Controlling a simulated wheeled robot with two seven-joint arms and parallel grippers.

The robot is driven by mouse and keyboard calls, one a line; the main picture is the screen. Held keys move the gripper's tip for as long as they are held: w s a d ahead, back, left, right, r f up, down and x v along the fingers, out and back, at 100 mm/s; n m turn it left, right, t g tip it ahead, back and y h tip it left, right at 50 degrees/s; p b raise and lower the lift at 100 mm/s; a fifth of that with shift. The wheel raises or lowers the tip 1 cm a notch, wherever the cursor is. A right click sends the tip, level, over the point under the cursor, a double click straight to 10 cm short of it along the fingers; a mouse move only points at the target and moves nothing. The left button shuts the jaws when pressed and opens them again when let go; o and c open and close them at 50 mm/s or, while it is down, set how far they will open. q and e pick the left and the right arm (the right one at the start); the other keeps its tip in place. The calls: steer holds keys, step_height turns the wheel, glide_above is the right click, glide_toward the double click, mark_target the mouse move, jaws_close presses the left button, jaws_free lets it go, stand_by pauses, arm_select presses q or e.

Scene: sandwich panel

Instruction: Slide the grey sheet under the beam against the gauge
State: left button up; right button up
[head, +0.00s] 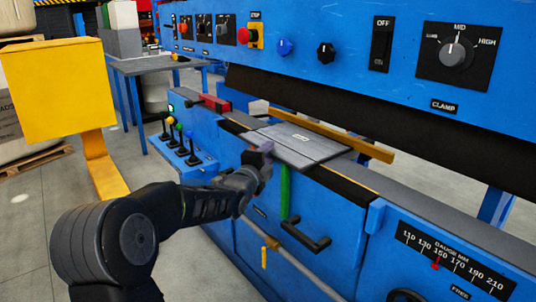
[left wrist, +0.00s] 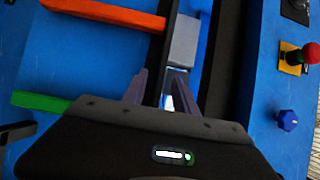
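The grey sheet (head: 302,147) lies flat on the bed of the blue machine in the head view, with a small label on it. Its far side lies near the long yellow bar (head: 335,136), which seems to be the gauge. The dark beam (head: 365,110) runs above and behind it. My left gripper (head: 264,150) is at the sheet's near left edge; contact cannot be told. In the left wrist view its two fingers (left wrist: 160,90) stand apart. A grey surface (left wrist: 183,40) shows beyond them; I cannot tell whether it is the sheet. My right gripper is not in view.
A green handle (head: 285,190) and a dark pull handle (head: 305,238) stick out of the machine's front. A red bar (head: 210,103) sits to the left, above several levers (head: 180,142). A yellow post (head: 60,90) stands at the left. A gauge scale (head: 450,262) is at the lower right.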

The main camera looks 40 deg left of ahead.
arm_select(q)
steer(key=v, duration=0.7)
steer(key=shift+s+p, duration=0.25)
steer(key=shift+p, duration=0.15)
steer(key=shift+r, duration=0.1)
